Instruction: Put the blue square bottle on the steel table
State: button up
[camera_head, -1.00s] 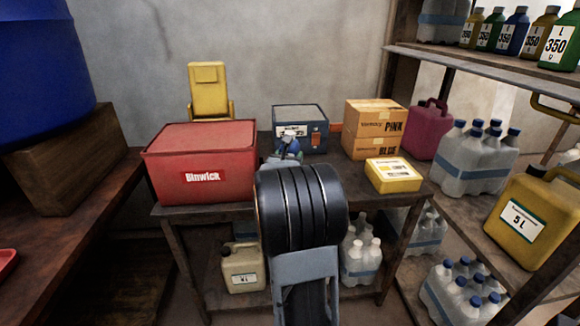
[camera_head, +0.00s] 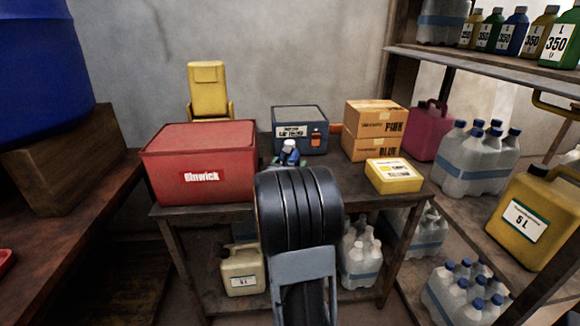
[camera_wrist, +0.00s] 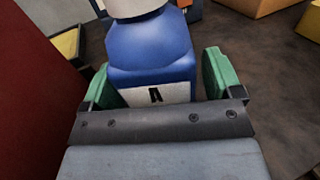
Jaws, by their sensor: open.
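My gripper (camera_wrist: 156,78) is open, with one green finger on each side of the bottle. I cannot tell whether either finger touches it. Whether this dark table is steel is not clear.
A red box (camera_head: 202,165) stands close left of the bottle, and a blue case (camera_head: 300,128) behind it. Orange cartons (camera_head: 374,130) and a yellow box (camera_head: 393,176) stand to the right. Another brown table (camera_head: 75,190) is at left; shelves with bottles are at right.

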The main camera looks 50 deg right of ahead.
jog(key=shift+r+p, duration=0.35)
jog(key=shift+p, duration=0.05)
jog(key=p+v, duration=0.1)
jog(key=v, duration=1.1)
jog(key=shift+f, duration=0.15)
jog(key=s+a+f+m+g+y, duration=0.5)
jog(key=s+a+m+g+y, duration=0.35)
jog(key=m, duration=0.75)
jog(key=a+f+m+t+y, duration=0.1)
jog(key=a+m+t+y, duration=0.2)
jog(key=a, duration=1.5)
jog(key=shift+s+f+m+y, duration=0.15)
jog(key=shift+s+m+y, duration=0.25)
jog(key=shift+m+y, duration=1.85)
jog(key=shift+p, duration=0.3)
